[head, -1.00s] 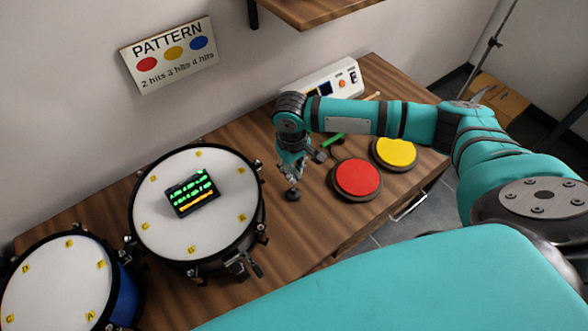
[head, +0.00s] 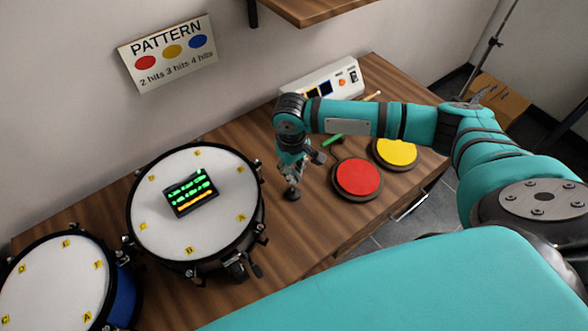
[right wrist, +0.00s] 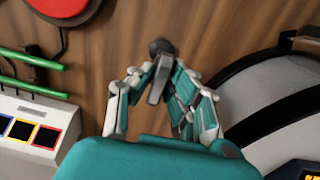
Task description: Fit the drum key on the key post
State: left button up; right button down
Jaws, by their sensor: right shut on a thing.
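My right gripper (head: 291,181) is low over the wooden table, to the right of the middle drum. In the right wrist view, the gripper (right wrist: 160,90) is shut on the grey metal drum key (right wrist: 158,82), which lies between its fingers. A dark round piece (right wrist: 161,46) shows at the key's far end, and in the head view (head: 292,194) it is right under the fingertips. It looks like the key post or its base. The fingers and key hide the joint, so I cannot tell whether the key is seated on it. My left gripper is out of view.
The middle drum (head: 152,232) with a small screen (head: 191,193) stands close to the left. A red pad (head: 357,178) and a yellow pad (head: 396,153) lie to the right. Green sticks (right wrist: 30,75) and a white console (head: 318,82) are behind. Bare table surrounds the fingertips.

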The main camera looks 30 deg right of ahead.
jog(key=shift+f, duration=1.5)
jog(key=shift+r, duration=0.1)
dwell(0.3)
jog(key=shift+r+p, duration=0.1)
jog(key=shift+p, duration=0.5)
jog(key=c, duration=1.2)
grip_release()
